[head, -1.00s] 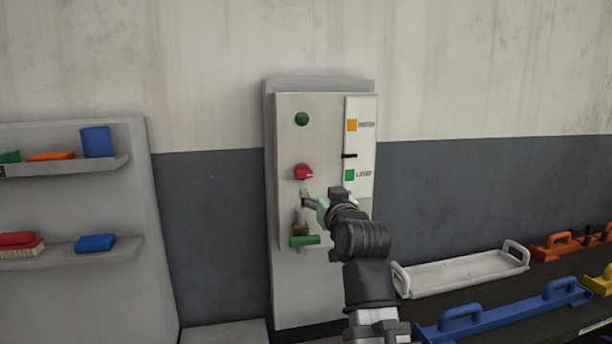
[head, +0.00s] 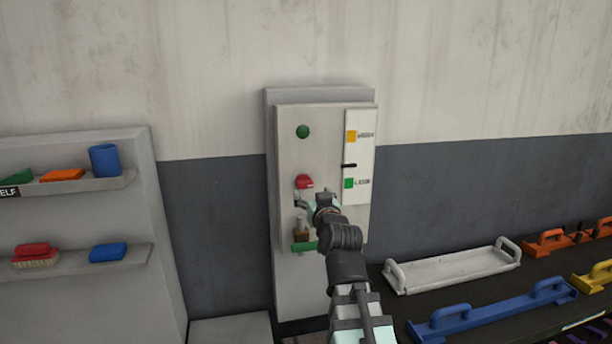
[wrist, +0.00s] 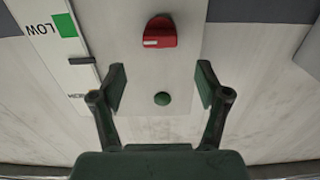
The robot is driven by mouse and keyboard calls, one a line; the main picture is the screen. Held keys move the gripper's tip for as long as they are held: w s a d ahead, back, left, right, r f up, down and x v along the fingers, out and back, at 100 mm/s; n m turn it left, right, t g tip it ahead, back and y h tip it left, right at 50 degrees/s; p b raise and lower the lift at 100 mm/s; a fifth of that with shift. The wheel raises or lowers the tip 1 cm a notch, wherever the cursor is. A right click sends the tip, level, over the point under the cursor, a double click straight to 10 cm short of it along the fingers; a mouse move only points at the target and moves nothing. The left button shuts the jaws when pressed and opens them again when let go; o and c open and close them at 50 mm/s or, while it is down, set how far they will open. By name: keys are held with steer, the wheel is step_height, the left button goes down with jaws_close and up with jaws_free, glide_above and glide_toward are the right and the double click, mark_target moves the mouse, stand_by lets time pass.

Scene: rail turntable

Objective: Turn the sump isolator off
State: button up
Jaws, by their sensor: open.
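A red rotary knob (head: 304,181) sits on the light panel (head: 288,155) of a wall cabinet. The wrist view is upside down and shows the red knob (wrist: 161,32) near the top, with a pale mark pointing sideways. No label naming the sump isolator can be read. My gripper (head: 304,204) is in front of the panel, just below the knob in the head view. In the wrist view its fingers (wrist: 161,86) are apart and empty, and the knob lies beyond their tips.
A green button (head: 303,131) is above the knob. A white gauge strip (head: 359,153) with orange and green squares is at the right. Shelves (head: 75,252) stand left; a bench with a white tray (head: 452,271) and a blue handled bar (head: 490,311) is right.

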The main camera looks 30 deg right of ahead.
mark_target(306, 185)
steer(key=p+x, duration=0.1)
steer(key=x, duration=0.7)
steer(key=c, duration=1.2)
